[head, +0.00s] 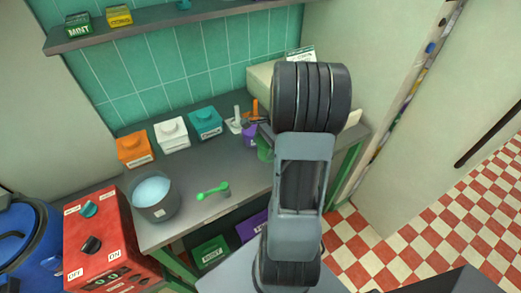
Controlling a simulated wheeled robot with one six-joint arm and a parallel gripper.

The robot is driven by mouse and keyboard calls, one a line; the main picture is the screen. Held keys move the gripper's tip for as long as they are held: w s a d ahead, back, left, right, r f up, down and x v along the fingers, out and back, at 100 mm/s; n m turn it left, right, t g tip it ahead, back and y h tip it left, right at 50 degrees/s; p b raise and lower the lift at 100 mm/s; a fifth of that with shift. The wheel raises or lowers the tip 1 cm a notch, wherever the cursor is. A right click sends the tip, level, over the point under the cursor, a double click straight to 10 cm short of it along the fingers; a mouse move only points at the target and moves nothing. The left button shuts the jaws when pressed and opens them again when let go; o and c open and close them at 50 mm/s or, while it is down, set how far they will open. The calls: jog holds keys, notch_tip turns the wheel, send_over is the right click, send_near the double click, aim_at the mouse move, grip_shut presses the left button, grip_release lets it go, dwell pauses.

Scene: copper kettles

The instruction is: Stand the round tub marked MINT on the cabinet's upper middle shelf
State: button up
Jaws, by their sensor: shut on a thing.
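I do not make out a round tub marked MINT in the head view. A boxy green tin marked MINT (79,25) stands on the wall shelf (150,27) at the upper left. A small green thing (265,151) shows just left of my arm, partly hidden by it, beside a purple thing (250,137); I cannot tell its shape or any label. My arm rises in front of the bench, and my gripper is hidden behind it. The cabinet is not recognisable in this view.
The bench (195,180) holds orange (134,149), white (172,135) and teal (205,122) canisters, a bucket (154,194) of pale blue contents and a green scoop (212,191). A red switch box (98,243) stands left. Checkered floor (400,240) is open at right.

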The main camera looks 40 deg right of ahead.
jog(key=w+f, duration=0.1)
jog(key=f, duration=0.1)
jog(key=w+d+f, duration=0.1)
jog(key=w+f, duration=0.1)
jog(key=w+d+f, duration=0.1)
jog(key=f, duration=0.1)
jog(key=shift+w+p, duration=0.3)
jog(key=shift+p, duration=0.1)
jog(key=shift+f+p, duration=0.45)
jog(key=shift+f, duration=1.1)
jog(key=shift+f, duration=0.15)
jog(key=o, duration=0.9)
